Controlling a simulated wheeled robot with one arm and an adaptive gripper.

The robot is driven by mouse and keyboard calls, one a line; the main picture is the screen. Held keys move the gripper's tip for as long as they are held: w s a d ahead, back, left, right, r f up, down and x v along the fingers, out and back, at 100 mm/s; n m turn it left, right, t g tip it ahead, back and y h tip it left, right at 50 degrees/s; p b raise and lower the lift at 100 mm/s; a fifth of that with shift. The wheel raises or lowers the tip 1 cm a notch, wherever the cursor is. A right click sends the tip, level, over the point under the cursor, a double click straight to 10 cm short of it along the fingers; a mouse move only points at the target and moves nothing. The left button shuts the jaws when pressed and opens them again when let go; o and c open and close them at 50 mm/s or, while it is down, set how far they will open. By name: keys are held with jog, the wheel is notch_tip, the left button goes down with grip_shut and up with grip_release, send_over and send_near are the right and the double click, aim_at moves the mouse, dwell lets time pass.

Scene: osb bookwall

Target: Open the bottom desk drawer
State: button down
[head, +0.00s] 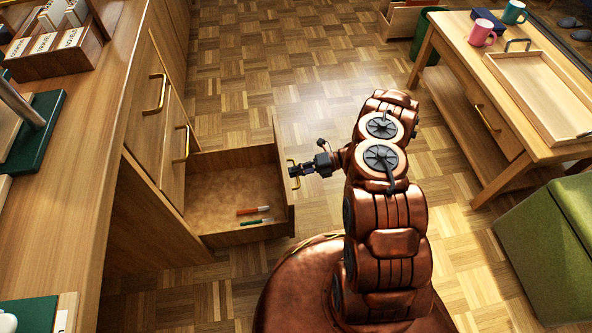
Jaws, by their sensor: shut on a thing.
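The bottom desk drawer (225,172) is pulled well out of the wooden desk (120,70) at the left. Its inside is visible, with an orange marker (254,210) and a green marker (254,222) lying on its floor. My gripper (295,171) is at the drawer's front, shut on the brass drawer handle (291,164). The fingertips are small and partly hidden against the handle. Two upper drawers with brass handles (155,94) are shut above it.
A wooden table (465,62) with a tray (545,85) and mugs (482,32) stands at the right. A green upholstered seat (560,235) is at the lower right. The parquet floor (270,60) beyond the drawer is clear.

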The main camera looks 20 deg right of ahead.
jog(key=shift+s, duration=0.1)
jog(key=c, duration=1.2)
grip_release()
jog(key=v, duration=1.2)
